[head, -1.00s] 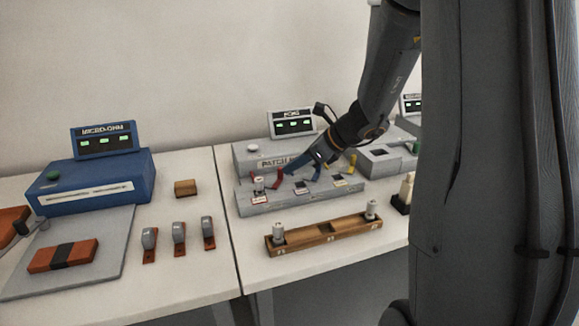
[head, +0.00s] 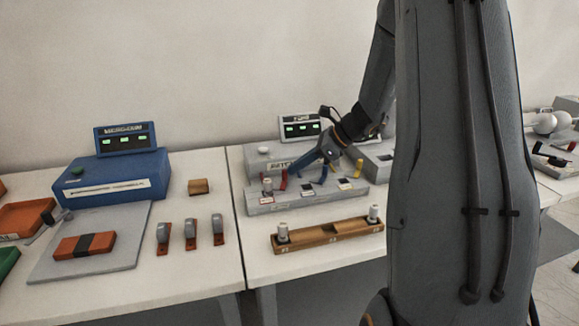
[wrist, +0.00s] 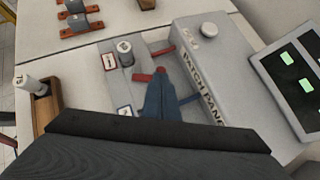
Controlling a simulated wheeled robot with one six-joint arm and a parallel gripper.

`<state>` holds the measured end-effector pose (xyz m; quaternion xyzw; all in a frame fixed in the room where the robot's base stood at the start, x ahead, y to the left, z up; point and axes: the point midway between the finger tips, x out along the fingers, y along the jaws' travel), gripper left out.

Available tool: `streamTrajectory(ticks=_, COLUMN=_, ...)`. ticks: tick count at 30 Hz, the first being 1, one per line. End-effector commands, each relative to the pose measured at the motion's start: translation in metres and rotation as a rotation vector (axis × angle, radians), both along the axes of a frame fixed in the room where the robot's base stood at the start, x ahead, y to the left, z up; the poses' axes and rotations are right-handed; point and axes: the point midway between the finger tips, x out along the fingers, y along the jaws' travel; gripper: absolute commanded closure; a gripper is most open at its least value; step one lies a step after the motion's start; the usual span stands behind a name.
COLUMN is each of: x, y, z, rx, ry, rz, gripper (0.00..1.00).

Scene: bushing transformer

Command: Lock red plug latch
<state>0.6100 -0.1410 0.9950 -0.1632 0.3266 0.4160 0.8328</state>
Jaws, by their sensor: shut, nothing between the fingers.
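The grey patch panel (head: 310,195) stands on the right table. A grey-white plug (head: 267,186) stands upright in its left socket, by a red-edged label; the plug also shows in the wrist view (wrist: 125,53). The red latch (head: 283,181) is just right of and behind the plug. In the wrist view, one red bar (wrist: 143,77) points toward the plug's side and another red piece (wrist: 163,50) lies farther up. My gripper (head: 297,169) is shut and empty, its blue fingertips (wrist: 160,73) at the red bar's end. I cannot tell whether they touch it.
A blue latch (head: 323,175) and a yellow latch (head: 359,168) are to the right on the panel. A wooden rack (head: 328,235) with two plugs lies in front. A display (head: 300,128) stands behind.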

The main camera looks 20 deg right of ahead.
Motion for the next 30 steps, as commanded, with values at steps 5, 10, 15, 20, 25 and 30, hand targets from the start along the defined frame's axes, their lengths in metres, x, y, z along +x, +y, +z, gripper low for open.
streamTrajectory(ticks=5, x=0.007, y=-0.003, z=0.000, rx=0.000, ry=0.000, rz=0.129, gripper=1.00)
streamTrajectory(ticks=10, x=0.013, y=0.001, z=-0.001, rx=0.001, ry=0.001, rz=0.241, gripper=1.00)
streamTrajectory(ticks=15, x=0.015, y=0.003, z=0.000, rx=-0.001, ry=0.001, rz=0.260, gripper=1.00)
streamTrajectory(ticks=20, x=0.015, y=0.003, z=0.000, rx=0.000, ry=0.000, rz=0.259, gripper=1.00)
streamTrajectory(ticks=25, x=0.011, y=0.004, z=0.000, rx=0.000, ry=0.001, rz=0.258, gripper=1.00)
streamTrajectory(ticks=30, x=0.004, y=0.004, z=0.001, rx=0.000, ry=0.001, rz=0.258, gripper=1.00)
